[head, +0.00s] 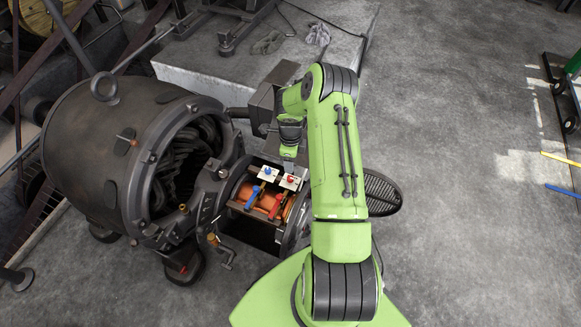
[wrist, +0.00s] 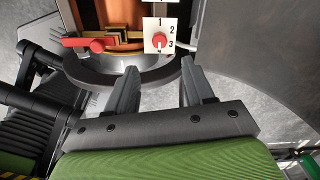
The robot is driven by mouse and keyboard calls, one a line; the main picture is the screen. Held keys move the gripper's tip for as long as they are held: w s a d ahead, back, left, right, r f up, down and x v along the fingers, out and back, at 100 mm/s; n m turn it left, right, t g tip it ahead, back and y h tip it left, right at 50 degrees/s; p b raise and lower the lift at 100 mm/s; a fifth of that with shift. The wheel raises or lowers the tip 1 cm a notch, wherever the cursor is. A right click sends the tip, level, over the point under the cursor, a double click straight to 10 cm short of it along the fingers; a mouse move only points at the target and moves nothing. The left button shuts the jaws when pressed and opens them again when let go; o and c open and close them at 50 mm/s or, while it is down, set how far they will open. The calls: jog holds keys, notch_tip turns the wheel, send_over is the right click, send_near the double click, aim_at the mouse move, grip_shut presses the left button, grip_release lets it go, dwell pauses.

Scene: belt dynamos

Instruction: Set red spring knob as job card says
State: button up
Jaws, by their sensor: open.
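The red spring knob (head: 290,179) sits on a white plate at the right of the dynamo's open end housing. Which number the knob points to is too small to tell. My gripper (wrist: 160,65) is open and empty, its two fingers apart below the dial in the picture, not touching the knob. In the head view my gripper (head: 289,163) is just behind the plate. No job card is readable.
A blue knob (head: 267,171) on its own plate is left of the red one. A red lever (head: 276,206) and a blue lever (head: 252,197) are in front. The dynamo's dark drum (head: 105,150) stands at left. The floor at right is mostly clear.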

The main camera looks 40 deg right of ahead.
notch_tip(320, 180, up, 6)
jog(key=shift+f+p, duration=0.15)
jog(key=shift+p, duration=0.35)
jog(key=s+a+r+n+t+h+p, duration=0.1)
jog(key=a+r+n+p, duration=0.2)
jog(key=r, duration=0.6)
jog(key=s+a+r+n, duration=0.1)
jog(key=a+r+n, duration=0.3)
jog(key=r, duration=0.5)
jog(key=s+a+r+n+t+h+p, duration=0.15)
jog(key=r+n, duration=0.35)
jog(key=r, duration=0.5)
jog(key=s+a+r+n+t+p, duration=0.1)
jog(key=s+a+r+n+p, duration=0.1)
jog(key=s+a+r+n, duration=0.2)
jog(key=s+a+r+n+t+y+p, duration=0.1)
jog(key=s+a+r+n, duration=0.3)
jog(key=s, duration=0.5)
jog(key=s+a+r+n+t+y+p, duration=0.1)
jog(key=s+a+r+n+p, duration=0.2)
jog(key=s+r+n, duration=0.4)
jog(key=shift+s+a+n, duration=0.3)
jog(key=shift+a, duration=0.1)
jog(key=shift+y, duration=0.25)
